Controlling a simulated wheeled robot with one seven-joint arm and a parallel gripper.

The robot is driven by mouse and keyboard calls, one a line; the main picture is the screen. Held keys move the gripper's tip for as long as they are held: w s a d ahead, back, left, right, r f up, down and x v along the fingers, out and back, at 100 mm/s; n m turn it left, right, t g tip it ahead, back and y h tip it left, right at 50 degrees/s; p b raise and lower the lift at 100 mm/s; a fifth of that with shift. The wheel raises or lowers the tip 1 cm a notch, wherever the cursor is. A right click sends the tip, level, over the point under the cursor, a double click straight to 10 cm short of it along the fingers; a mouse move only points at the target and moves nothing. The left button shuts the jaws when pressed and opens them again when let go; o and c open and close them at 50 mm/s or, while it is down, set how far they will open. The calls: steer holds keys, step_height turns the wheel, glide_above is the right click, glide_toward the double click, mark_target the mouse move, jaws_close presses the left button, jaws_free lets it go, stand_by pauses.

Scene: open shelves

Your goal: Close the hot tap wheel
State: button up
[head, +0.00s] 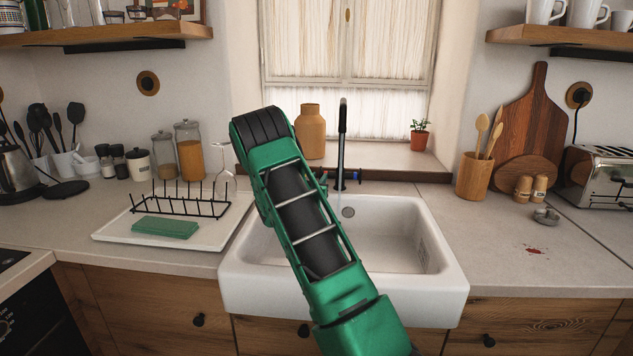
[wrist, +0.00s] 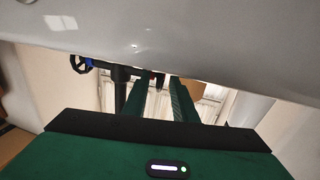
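The black tap (head: 342,140) stands upright behind the white sink, and its dark column also shows in the wrist view (wrist: 120,88). A wheel with blue (head: 357,175) is on its right side. In the upside-down wrist view that blue and black wheel (wrist: 80,64) is left of the column. A small dark, reddish part, probably the hot tap wheel (wrist: 158,77), shows near the fingertips on the column's other side; its turn position is unclear. My gripper (wrist: 163,84) has its two green fingers apart, pointing towards this part; contact cannot be told. My arm hides the gripper in the head view.
The white sink (head: 440,285) is below my arm, and its pale surface fills the top of the wrist view. A wine glass (head: 225,172) and dish rack (head: 180,205) stand left of my arm. A tan vase (head: 310,130) is on the sill behind.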

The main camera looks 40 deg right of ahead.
jaws_close()
steer(key=shift+w+r, duration=0.1)
steer(key=shift+r+g+y, duration=0.45)
steer(key=shift+g+y, duration=0.05)
steer(key=shift+y, duration=0.3)
steer(key=shift+w+d+r+n+g+y, duration=0.15)
steer(key=shift+r+g+y, duration=0.15)
steer(key=shift+y, duration=0.25)
steer(key=shift+w+r+n+g+y, duration=0.15)
steer(key=shift+r+g+y, duration=0.15)
steer(key=shift+y, duration=0.25)
steer(key=y, duration=0.1)
steer(key=g+y, duration=0.1)
steer(key=r+g+y, duration=0.1)
steer(key=shift+w+d+n, duration=0.3)
steer(key=shift+w+d, duration=0.05)
steer(key=shift+w+d+r+n+g+y, duration=0.1)
steer(key=shift+w+d+r+g+y, duration=0.1)
steer(key=shift+g+y, duration=0.35)
steer(key=shift+w+d+r+n+g+y, duration=0.15)
steer(key=shift+g+y, duration=0.25)
steer(key=shift+y, duration=0.25)
steer(key=shift+w+d+r+n+g+y, duration=0.1)
steer(key=shift+w+d+g+y, duration=0.1)
steer(key=shift+g+y, duration=0.35)
